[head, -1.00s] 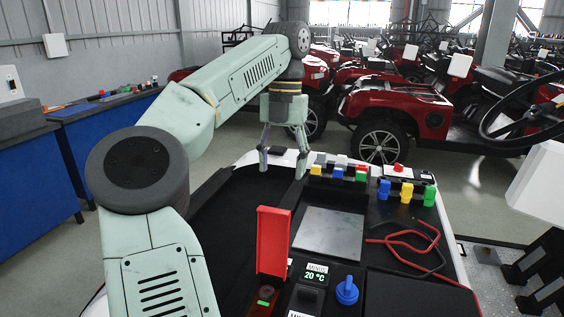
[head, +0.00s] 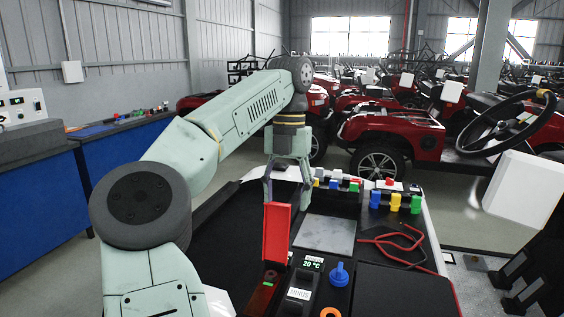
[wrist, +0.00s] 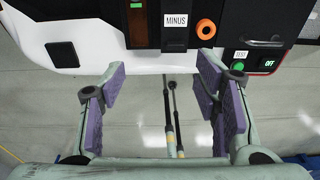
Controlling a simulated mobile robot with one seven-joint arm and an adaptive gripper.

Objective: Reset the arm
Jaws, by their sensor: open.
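My gripper (head: 286,195) hangs from my bent arm over the far edge of the black tester console (head: 225,215). Its fingers are spread and point down, with nothing between them. In the wrist view the two purple-padded fingers (wrist: 160,85) are wide apart over the grey floor, in front of the console's white edge (wrist: 150,72). Two thin rods (wrist: 172,120) show between them. In the head view an upright red flap (head: 276,232) stands just nearer than the fingers; I cannot tell the gap.
The console carries a blue knob (head: 338,273), an orange ring (head: 330,312), a display (head: 312,263), colored connectors (head: 397,202) and red cable (head: 400,240). Blue workbenches (head: 40,215) stand left. Red vehicles (head: 390,125) stand behind, and a white box (head: 522,195) is at right.

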